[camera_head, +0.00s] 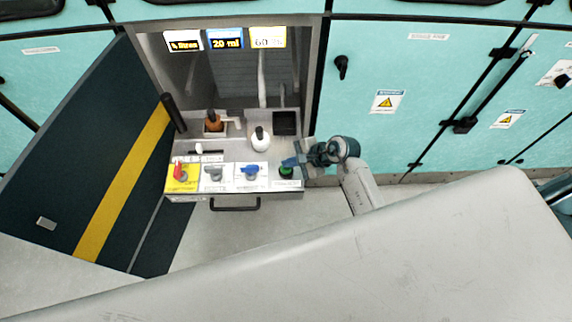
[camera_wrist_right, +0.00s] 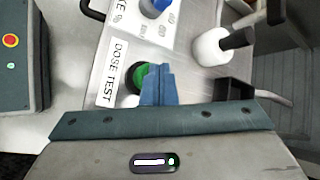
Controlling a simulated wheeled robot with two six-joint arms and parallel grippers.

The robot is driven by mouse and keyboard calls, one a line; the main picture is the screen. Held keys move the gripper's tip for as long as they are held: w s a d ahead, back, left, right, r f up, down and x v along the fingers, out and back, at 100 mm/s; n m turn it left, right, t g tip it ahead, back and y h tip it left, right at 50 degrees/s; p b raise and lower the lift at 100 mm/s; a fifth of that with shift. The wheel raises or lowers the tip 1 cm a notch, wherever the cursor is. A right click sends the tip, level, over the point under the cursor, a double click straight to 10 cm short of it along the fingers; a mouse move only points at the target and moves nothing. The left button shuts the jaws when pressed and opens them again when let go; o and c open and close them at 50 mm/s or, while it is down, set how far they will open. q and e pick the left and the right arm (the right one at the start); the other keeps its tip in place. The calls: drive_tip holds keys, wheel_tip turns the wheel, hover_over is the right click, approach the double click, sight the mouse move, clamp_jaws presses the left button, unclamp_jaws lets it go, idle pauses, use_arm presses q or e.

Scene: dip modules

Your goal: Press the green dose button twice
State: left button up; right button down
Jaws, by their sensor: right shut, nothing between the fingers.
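The green dose button (camera_head: 286,171) sits at the right end of the panel's front row in the head view. In the right wrist view the green button (camera_wrist_right: 139,74) is beside a label reading "DOSE TEST" (camera_wrist_right: 113,72). My right gripper (camera_head: 291,162) is shut and empty, its blue fingertips right at the button. In the wrist view the fingers (camera_wrist_right: 159,84) cover the button's right part. I cannot tell whether they touch it. My left gripper is not in view.
The drawer panel also holds a red handle on yellow (camera_head: 181,172), a grey knob (camera_head: 213,173) and a blue knob (camera_head: 250,172). Behind them stand a white bottle (camera_head: 260,140), a brown bottle (camera_head: 213,121) and a black square tray (camera_head: 286,122). Displays (camera_head: 225,39) hang above. A dark door (camera_head: 85,150) stands open left.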

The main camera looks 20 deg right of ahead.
drive_tip(key=shift+r, duration=0.55)
drive_tip(key=shift+r+p, duration=1.9)
drive_tip(key=shift+r, duration=0.6)
